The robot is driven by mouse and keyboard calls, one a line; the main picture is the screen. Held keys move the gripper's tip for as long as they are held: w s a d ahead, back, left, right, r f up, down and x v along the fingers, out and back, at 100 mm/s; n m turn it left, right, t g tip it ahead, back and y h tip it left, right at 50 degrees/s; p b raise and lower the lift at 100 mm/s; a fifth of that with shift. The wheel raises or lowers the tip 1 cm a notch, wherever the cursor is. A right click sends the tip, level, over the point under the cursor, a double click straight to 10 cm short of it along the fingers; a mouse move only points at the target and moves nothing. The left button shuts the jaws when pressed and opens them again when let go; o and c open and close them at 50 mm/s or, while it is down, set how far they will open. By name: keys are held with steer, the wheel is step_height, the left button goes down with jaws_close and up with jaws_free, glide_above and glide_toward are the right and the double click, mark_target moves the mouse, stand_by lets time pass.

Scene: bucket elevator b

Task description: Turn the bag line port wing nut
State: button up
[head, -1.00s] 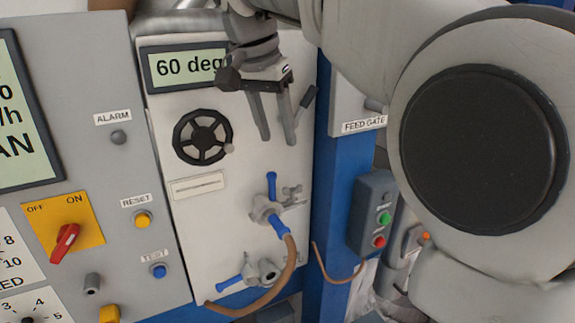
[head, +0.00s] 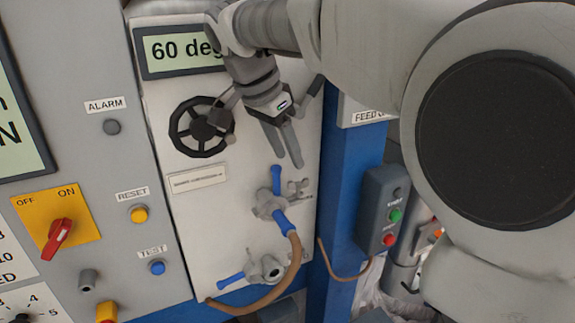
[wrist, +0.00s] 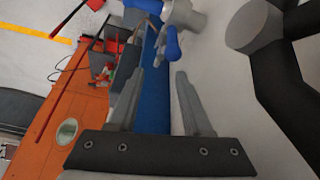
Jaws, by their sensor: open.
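The upper hose port (head: 268,205) is a grey fitting with blue levers on the pale panel. A brown hose runs from its lower end. A small grey wing nut (head: 298,188) sits at its right side. My gripper (head: 291,161) is open and empty, just above the port and apart from it. In the wrist view, my gripper (wrist: 160,68) shows both fingers spread with nothing between. The grey port body (wrist: 186,18) and a blue lever (wrist: 173,43) appear beyond the fingertips. The wing nut is not clear there. I cannot read which port is the bag line.
A black handwheel (head: 201,126) is left of my gripper. A lower port (head: 264,268) and the brown hose (head: 279,289) are below. A blue post (head: 344,200) and a grey button box (head: 383,210) stand to the right.

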mark_target(299, 180)
steer(key=x, duration=0.7)
steer(key=shift+w, duration=0.1)
jaws_close()
